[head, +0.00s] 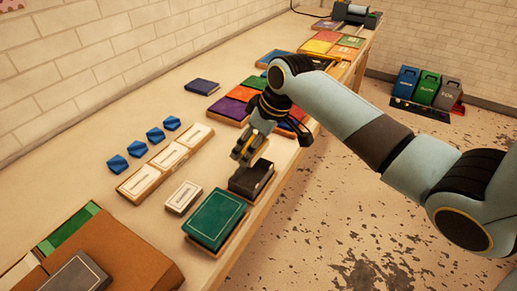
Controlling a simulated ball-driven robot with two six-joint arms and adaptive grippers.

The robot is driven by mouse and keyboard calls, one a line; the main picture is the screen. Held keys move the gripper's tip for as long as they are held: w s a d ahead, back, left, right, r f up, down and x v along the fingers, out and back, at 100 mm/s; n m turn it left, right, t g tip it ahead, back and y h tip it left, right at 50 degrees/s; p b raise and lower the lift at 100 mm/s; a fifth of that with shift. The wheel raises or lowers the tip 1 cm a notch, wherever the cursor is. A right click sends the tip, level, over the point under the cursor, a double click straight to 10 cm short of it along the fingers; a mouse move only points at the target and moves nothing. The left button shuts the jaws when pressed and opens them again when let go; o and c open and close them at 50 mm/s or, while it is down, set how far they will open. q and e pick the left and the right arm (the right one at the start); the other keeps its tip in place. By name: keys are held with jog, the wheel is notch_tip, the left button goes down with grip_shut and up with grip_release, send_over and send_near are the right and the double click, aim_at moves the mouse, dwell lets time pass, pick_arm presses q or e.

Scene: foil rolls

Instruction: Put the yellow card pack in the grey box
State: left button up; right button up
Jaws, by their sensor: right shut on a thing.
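My right gripper (245,154) is above the table near its right edge, fingers pointing down. It is shut on the yellow card pack (254,143), of which only a small yellow part shows between the dark fingers. A dark grey box (251,180) lies on the table just below the gripper; the gripper looks apart from it. Another grey box (447,94) stands on the floor at the upper right, beside a green and a blue one. I cannot tell which grey box the task means. My left gripper is out of view.
A green box (215,219) and a white pack (183,196) lie near the dark box. A tray of white packs (165,163) and several blue pieces (137,149) are to the left. A brown carton (120,255) fills the near left. Colored packs (228,107) lie behind.

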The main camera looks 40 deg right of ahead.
jog(key=shift+w+d+f, duration=0.1)
jog(key=shift+f, duration=0.15)
jog(key=shift+f+b, duration=0.15)
jog(key=shift+b, duration=0.15)
jog(key=shift+f+b, duration=0.25)
jog(key=shift+b, duration=0.05)
jog(key=shift+f+b, duration=0.95)
jog(key=shift+b, duration=0.15)
notch_tip(320, 180, down, 2)
jog(key=b, duration=0.2)
jog(key=shift+f+b, duration=0.1)
jog(key=shift+b, duration=0.2)
jog(key=shift+f, duration=0.1)
pick_arm(q)
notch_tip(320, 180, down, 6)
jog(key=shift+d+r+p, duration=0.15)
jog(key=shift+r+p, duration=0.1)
jog(key=shift+p, duration=0.05)
pick_arm(e)
jog(key=shift+f, duration=0.15)
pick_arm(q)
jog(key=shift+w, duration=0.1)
